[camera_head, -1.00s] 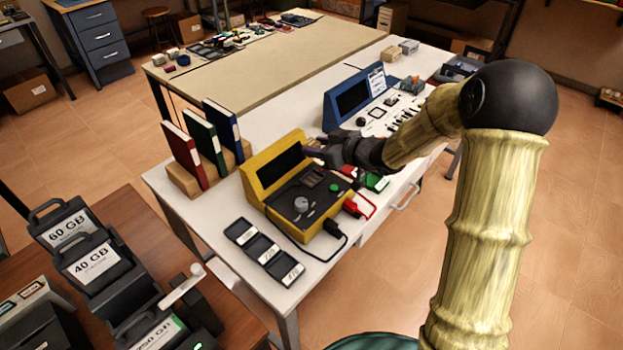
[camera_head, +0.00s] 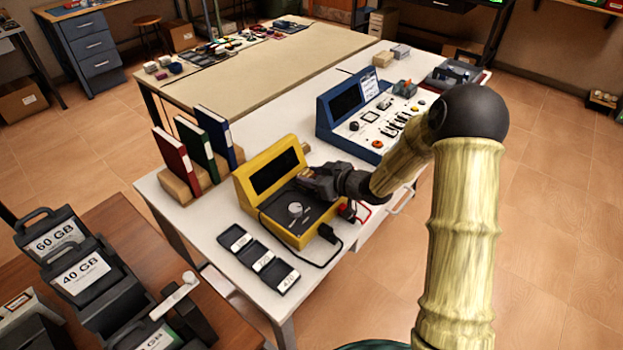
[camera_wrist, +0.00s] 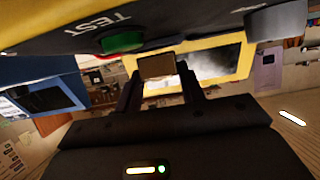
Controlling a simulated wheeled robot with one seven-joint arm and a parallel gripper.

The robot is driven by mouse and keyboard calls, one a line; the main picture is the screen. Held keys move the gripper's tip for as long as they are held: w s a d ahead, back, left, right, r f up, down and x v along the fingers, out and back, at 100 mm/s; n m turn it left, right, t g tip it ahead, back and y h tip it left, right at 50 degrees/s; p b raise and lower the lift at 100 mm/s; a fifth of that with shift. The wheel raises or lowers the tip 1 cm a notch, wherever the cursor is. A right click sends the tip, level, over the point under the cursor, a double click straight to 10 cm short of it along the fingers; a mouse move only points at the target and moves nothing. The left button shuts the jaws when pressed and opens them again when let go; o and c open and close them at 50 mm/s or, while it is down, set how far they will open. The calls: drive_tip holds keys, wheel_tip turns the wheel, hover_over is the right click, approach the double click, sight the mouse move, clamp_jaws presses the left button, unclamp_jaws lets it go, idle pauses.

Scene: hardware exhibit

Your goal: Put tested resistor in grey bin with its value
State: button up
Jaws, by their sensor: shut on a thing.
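My gripper (camera_head: 308,177) is above the front panel of the yellow tester (camera_head: 243,187), by its right side. In the wrist view my gripper (camera_wrist: 158,78) is shut on a small brown block (camera_wrist: 157,65), seemingly the resistor; any markings on it are not readable. The tester's green TEST button (camera_wrist: 120,41) shows close to the fingers there, and its grey knob (camera_head: 295,210) shows in the head view. Three small dark grey bins (camera_head: 249,246) with white value labels lie in a row on the white table, in front and left of the tester.
Red, green and blue binders (camera_head: 193,141) stand in a wooden holder left of the tester. A blue console (camera_head: 335,115) stands behind it to the right. A black cable (camera_head: 328,248) lies between tester and bins. Drive cases (camera_head: 80,275) stand on the brown table at front left.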

drive_tip(key=shift+f, duration=0.45)
drive_tip(key=shift+f, duration=0.1)
drive_tip(key=shift+f, duration=0.1)
drive_tip(key=o, duration=1)
drive_tip(key=shift+c, duration=0.2)
drive_tip(key=shift+b, duration=0.35)
drive_tip(key=v, duration=1.7)
drive_tip(key=shift+d+r+p, duration=0.15)
drive_tip(key=shift+r+p, duration=0.1)
drive_tip(key=shift+p, duration=0.2)
